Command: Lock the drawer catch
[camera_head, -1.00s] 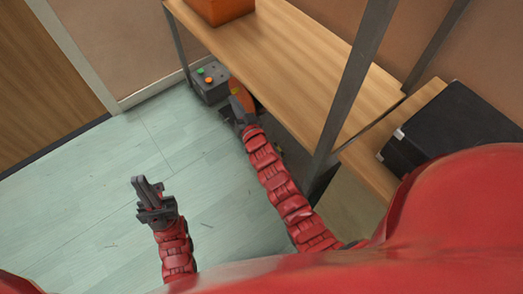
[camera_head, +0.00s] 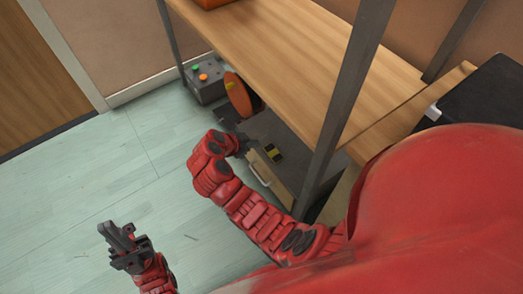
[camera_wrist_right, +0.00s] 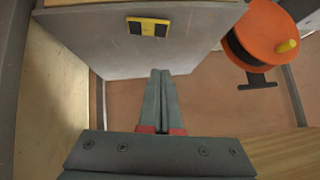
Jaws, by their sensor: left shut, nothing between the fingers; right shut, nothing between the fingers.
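A low grey cabinet (camera_head: 287,135) stands under the wooden shelf. Its pale drawer front (camera_head: 271,180) carries a light handle (camera_head: 259,168). A small black-and-yellow fitting (camera_head: 273,153), possibly the catch, sits on the grey surface near the front; it also shows in the right wrist view (camera_wrist_right: 148,27). My right gripper (camera_head: 243,140) is shut and empty beside the cabinet, partly hidden by its own wrist. In the right wrist view its fingertips (camera_wrist_right: 160,72) are close to the grey panel's edge; contact cannot be told. My left gripper (camera_head: 115,233) is shut and empty over the floor.
An orange reel (camera_head: 238,95) and a grey box with coloured buttons (camera_head: 208,90) stand beyond the cabinet. A metal shelf post (camera_head: 345,105) rises close to my right arm. A black case (camera_head: 480,95) lies at right. The floor at left is clear.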

